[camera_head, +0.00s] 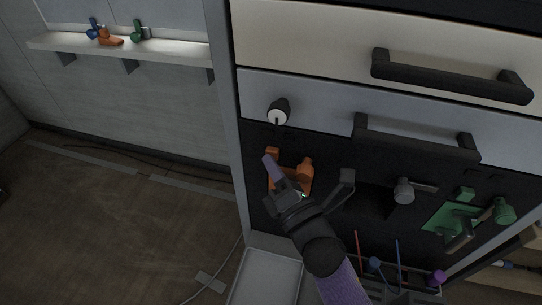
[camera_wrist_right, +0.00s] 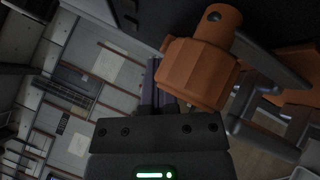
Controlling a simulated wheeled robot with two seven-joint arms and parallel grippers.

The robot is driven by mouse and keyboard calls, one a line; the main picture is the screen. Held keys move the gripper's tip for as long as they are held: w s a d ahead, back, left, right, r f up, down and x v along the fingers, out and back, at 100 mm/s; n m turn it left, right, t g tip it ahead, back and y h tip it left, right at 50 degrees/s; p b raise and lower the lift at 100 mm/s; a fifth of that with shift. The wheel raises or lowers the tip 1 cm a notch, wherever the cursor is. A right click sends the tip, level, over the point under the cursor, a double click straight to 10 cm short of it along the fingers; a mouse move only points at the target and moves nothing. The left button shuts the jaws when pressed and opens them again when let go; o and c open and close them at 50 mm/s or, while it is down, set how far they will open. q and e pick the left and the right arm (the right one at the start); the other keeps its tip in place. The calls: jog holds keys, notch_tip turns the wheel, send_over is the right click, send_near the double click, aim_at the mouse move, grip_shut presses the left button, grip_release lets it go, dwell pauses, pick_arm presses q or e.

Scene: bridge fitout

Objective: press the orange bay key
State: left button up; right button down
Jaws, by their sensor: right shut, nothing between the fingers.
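The orange bay (camera_head: 304,186) is on the dark lower panel of the cabinet, partly hidden by my right gripper. A small orange block that looks like its key (camera_head: 272,152) sits at its upper left. A larger orange knob (camera_head: 306,165) stands at its right, and an orange faceted knob (camera_wrist_right: 198,72) fills the upper middle of the right wrist view. My right gripper (camera_head: 267,160) is shut and empty, its purple fingertips beside the key in the picture. I cannot tell whether they touch it. The fingers also show in the wrist view (camera_wrist_right: 156,88), left of the knob. My left gripper is not in view.
A green bay (camera_head: 437,218) with a green key (camera_head: 465,194) and green knob (camera_head: 503,210) is at the right. A grey knob (camera_head: 404,191) lies between. Drawer handles (camera_head: 416,138) jut out above. A wall shelf (camera_head: 170,52) holds coloured pieces. Floor at left is open.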

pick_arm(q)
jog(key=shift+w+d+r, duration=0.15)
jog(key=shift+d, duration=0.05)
pick_arm(e)
jog(key=s+a, duration=0.2)
jog(key=s, duration=0.3)
jog(key=shift+s, duration=0.35)
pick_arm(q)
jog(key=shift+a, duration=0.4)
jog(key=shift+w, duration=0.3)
